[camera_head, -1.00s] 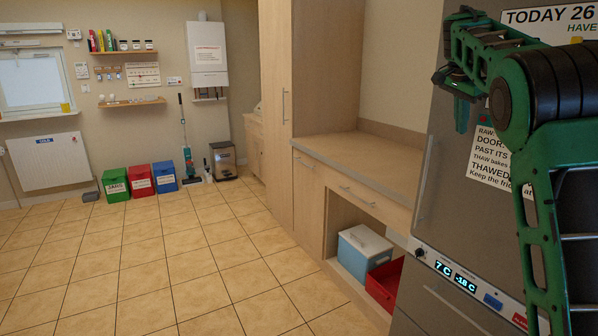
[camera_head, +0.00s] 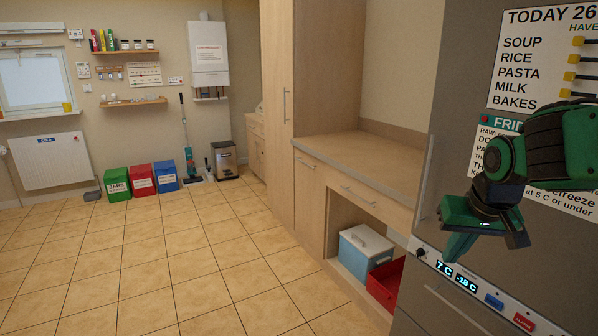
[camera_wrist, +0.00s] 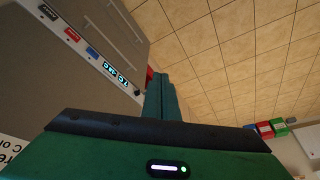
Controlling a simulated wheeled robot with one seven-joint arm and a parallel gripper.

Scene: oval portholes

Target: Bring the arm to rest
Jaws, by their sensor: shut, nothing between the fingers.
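My gripper (camera_head: 458,247) is at the right in the head view, pointing down in front of the fridge (camera_head: 430,313). It hangs beside the display strip that reads 7 C and -18 C. My arm comes in from the right edge. In the wrist view my gripper (camera_wrist: 162,97) shows its fingers together, with nothing held between them. The fridge front and its display strip (camera_wrist: 110,70) are at the upper left there, and floor tiles are beyond the fingers.
The counter (camera_head: 360,165) stands left of the fridge, with a blue-and-white cooler (camera_head: 365,250) and a red crate (camera_head: 385,285) beneath. Green, red and blue bins (camera_head: 142,180) line the far wall. The tiled floor (camera_head: 190,260) between is clear.

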